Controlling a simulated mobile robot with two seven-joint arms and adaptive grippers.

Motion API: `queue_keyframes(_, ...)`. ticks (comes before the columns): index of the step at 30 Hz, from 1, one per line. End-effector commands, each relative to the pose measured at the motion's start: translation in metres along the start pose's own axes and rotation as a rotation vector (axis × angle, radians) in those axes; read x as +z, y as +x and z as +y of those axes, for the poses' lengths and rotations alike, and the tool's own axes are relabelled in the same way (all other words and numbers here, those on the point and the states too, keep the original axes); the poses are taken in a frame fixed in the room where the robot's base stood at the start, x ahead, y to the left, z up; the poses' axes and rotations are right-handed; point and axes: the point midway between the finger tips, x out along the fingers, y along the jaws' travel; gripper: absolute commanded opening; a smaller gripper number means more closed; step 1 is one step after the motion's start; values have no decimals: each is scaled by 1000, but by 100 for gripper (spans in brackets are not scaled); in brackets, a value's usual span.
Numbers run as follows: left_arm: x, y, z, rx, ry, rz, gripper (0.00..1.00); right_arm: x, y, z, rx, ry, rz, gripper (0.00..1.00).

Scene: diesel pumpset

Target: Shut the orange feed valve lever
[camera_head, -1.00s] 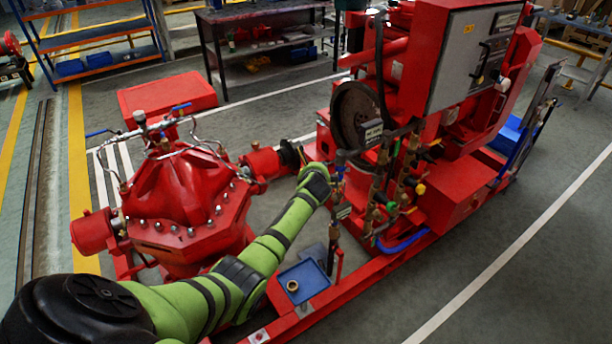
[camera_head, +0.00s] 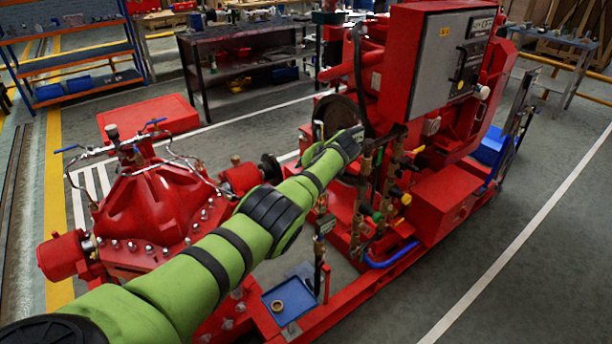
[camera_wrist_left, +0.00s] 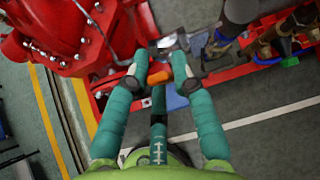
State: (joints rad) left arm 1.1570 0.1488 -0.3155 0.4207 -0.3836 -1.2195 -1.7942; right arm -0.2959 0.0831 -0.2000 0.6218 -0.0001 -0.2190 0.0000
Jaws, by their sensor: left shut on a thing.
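The orange feed valve lever (camera_wrist_left: 160,77) shows in the left wrist view, between the two teal fingers of my left gripper (camera_wrist_left: 160,66). The fingers are closed in on it from both sides. A grey metal piece (camera_wrist_left: 168,43) lies just beyond the fingertips. In the head view my green left arm reaches across to the pipework on the red pumpset, and the left gripper (camera_head: 356,134) is at its far end, mostly hidden by the wrist. The lever cannot be made out there. My right gripper is not in view.
The red pump casing (camera_head: 160,205) stands left of my arm. A grey control box (camera_head: 445,65) stands above the pipework. A blue tray (camera_head: 299,312) with a brass ring (camera_head: 277,305) sits on the red base frame. Open floor lies to the right.

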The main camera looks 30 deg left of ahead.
Motion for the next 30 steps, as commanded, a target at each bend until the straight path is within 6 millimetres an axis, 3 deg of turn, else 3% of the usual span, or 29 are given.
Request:
queue_keyframes(6,0,1,2,28,28,-3,0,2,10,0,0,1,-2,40)
queue_keyframes(24,0,1,2,38,40,0,0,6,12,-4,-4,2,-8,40)
queue_keyframes(25,0,1,2,38,39,0,37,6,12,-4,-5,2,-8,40)
queue_keyframes(26,0,1,2,38,39,0,49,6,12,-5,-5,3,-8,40)
queue_keyframes(30,0,0,2,38,39,0,50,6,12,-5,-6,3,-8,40)
